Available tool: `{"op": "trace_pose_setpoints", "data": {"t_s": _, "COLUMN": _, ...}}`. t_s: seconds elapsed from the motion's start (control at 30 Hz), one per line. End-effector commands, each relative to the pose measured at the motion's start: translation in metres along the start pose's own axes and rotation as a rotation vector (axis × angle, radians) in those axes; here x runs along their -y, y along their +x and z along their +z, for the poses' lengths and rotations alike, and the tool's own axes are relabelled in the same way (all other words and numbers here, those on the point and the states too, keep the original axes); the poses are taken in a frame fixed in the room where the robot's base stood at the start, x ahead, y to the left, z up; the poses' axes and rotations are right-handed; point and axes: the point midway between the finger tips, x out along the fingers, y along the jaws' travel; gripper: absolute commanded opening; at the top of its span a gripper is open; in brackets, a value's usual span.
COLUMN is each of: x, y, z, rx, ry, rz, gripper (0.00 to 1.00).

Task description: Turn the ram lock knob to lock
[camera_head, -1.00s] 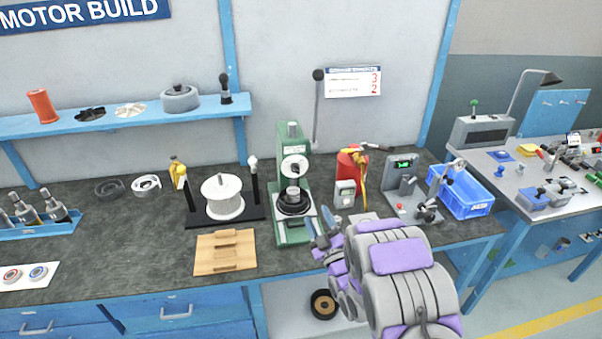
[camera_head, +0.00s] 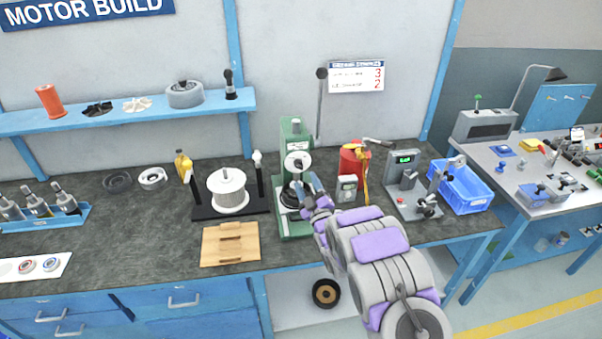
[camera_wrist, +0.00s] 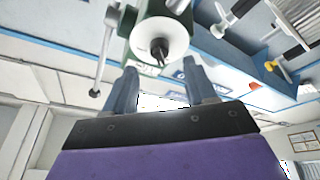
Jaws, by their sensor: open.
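The green press (camera_head: 296,133) stands on the bench. On its front is a white round disc (camera_head: 297,160) with a dark piece at its centre, probably the ram lock knob; its marking cannot be read. The disc also shows in the wrist view (camera_wrist: 150,32), just beyond and between my fingertips. My gripper (camera_wrist: 164,82) is open and empty, with a finger on either side and a gap to the disc. In the head view my gripper (camera_head: 309,189) is in front of the press, slightly below and right of the disc, and hides part of the press's lower front.
The press's long lever (camera_head: 319,105) stands up with a dark ball on top. A white spool (camera_head: 228,193) stands left of the press. A red container (camera_head: 352,162) and a grey device (camera_head: 405,178) stand to the right. A wooden block (camera_head: 230,252) lies at the front edge.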

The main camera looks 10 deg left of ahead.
Motion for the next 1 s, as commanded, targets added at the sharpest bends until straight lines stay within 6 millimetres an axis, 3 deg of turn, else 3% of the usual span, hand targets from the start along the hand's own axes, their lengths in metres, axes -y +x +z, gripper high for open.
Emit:
{"op": "trace_pose_setpoints", "data": {"t_s": 0.2, "x": 0.0, "y": 0.033, "z": -0.001, "rx": -0.005, "ry": 0.0, "rz": 0.002, "gripper": 0.56}}
{"op": "trace_pose_setpoints", "data": {"t_s": 0.4, "x": 0.001, "y": 0.05, "z": -0.001, "rx": -0.003, "ry": 0.0, "rz": 0.001, "gripper": 0.56}}
{"op": "trace_pose_setpoints", "data": {"t_s": 0.83, "x": 0.0, "y": 0.057, "z": -0.001, "rx": 0.0, "ry": 0.0, "rz": -0.001, "gripper": 0.56}}
{"op": "trace_pose_setpoints", "data": {"t_s": 1.0, "x": 0.0, "y": 0.057, "z": -0.001, "rx": 0.0, "ry": 0.0, "rz": -0.001, "gripper": 0.41}}
